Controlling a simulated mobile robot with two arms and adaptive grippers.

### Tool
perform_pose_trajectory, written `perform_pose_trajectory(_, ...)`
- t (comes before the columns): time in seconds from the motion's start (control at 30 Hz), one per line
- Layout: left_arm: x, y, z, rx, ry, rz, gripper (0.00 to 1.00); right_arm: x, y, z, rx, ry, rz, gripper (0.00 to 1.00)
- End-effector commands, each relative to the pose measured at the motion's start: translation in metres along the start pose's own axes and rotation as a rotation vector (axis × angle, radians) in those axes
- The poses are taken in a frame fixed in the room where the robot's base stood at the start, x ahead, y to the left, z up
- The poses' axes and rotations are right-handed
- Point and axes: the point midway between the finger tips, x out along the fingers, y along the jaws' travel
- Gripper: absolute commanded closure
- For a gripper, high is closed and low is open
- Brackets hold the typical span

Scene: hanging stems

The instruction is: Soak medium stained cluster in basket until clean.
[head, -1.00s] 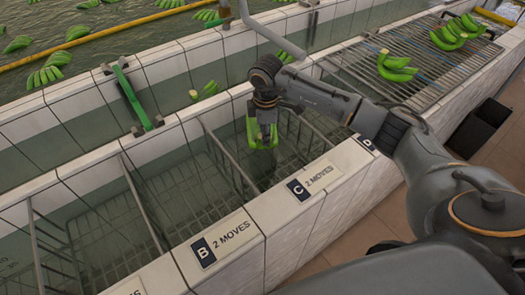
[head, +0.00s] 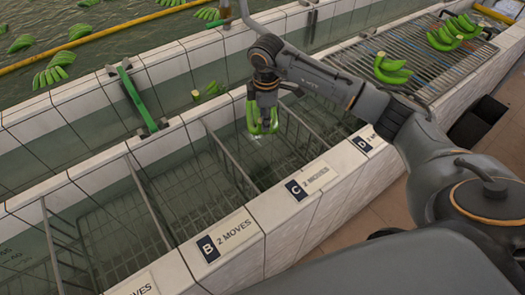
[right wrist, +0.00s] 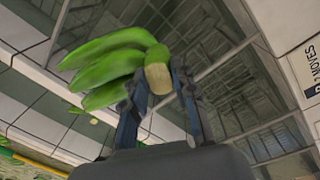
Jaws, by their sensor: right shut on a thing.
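My right gripper (head: 263,112) is shut on a green banana cluster (head: 256,124), pointing down over the wire-basket compartment (head: 240,146) in line with the C label (head: 298,190). The fingers hold the cluster at its cut stem end, and the bananas hang below. In the right wrist view the cluster (right wrist: 108,62) shows several green fingers and a pale stem end; I see no clear stain there. Its lower tips are close above the water; I cannot tell whether they touch. My left gripper is not in view.
The B compartment (head: 160,190) beside it holds water and looks empty. Thin metal dividers and a white tiled rim (head: 280,215) edge the compartments. A metal rack (head: 400,45) at the upper right bears two banana clusters. More bananas float in the big tank (head: 150,30) behind.

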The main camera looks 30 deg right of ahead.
Motion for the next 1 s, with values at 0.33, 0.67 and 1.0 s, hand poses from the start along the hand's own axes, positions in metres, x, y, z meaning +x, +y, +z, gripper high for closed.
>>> perform_pose_trajectory(0.33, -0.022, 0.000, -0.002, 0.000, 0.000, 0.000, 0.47, -0.034, 0.004, -0.001, 0.001, 0.003, 0.005, 1.00)
perform_pose_trajectory(0.67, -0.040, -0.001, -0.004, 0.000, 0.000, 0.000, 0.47, -0.059, 0.005, 0.000, 0.001, 0.002, 0.005, 1.00)
perform_pose_trajectory(1.0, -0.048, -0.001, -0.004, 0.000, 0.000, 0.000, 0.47, -0.073, 0.006, 0.000, 0.001, 0.002, 0.005, 1.00)
